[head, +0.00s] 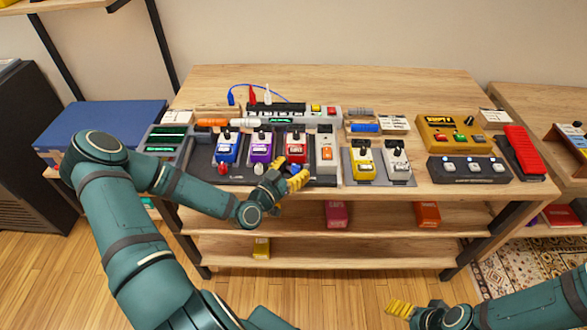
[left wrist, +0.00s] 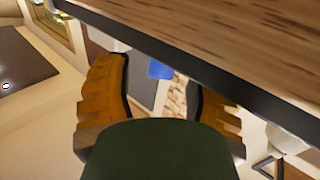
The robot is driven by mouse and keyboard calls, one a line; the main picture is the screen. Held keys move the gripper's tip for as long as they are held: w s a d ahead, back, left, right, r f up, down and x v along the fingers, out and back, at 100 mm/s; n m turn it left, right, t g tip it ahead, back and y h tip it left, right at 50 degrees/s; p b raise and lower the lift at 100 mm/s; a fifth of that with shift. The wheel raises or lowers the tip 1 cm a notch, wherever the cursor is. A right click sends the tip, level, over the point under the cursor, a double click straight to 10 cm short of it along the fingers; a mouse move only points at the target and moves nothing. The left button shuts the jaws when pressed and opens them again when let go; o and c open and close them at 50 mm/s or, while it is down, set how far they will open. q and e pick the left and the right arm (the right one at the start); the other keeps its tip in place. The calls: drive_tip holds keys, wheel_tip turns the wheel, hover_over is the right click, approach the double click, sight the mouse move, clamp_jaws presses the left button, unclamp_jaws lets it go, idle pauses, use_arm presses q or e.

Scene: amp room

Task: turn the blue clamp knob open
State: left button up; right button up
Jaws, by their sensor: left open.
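The blue clamp knob (head: 295,169) is at the front edge of the dark pedalboard (head: 240,175), to the right of a white knob (head: 258,168) and a red knob (head: 222,169). My left gripper (head: 289,172) is open, with its yellow fingers on either side of the blue knob. I cannot tell whether they touch it. In the left wrist view a blue patch (left wrist: 160,69), probably the knob, shows between the open fingers. My right gripper (head: 400,309) is low at the bottom right, away from the table; its opening is unclear.
Blue, purple and red pedals (head: 262,150) stand on the board just behind the knobs. A smaller board with a yellow pedal (head: 363,160) is to the right. The wooden table's front edge (head: 450,190) is clear there. Shelves (head: 380,218) below hold a few small boxes.

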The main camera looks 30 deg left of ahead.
use_arm(q)
drive_tip(key=shift+w, duration=0.1)
clamp_jaws()
drive_tip(key=shift+d+n+y, duration=0.15)
drive_tip(key=shift+n+y, duration=0.25)
drive_tip(key=shift+y, duration=0.1)
drive_tip(key=n+y, duration=0.1)
drive_tip(key=y, duration=0.1)
drive_tip(key=n+y+p, duration=0.1)
drive_tip(key=n+y, duration=0.1)
drive_tip(key=y, duration=0.1)
drive_tip(key=shift+d+r+g, duration=0.15)
drive_tip(key=shift+d+g, duration=0.05)
drive_tip(key=shift+g, duration=0.1)
drive_tip(key=shift+w+n+g+y+p, duration=0.1)
drive_tip(key=shift+n+g+y+p, duration=0.8)
drive_tip(key=shift+n+y, duration=1.15)
drive_tip(key=shift+y, duration=0.75)
unclamp_jaws()
drive_tip(key=shift+g, duration=0.3)
drive_tip(key=shift+m, duration=0.25)
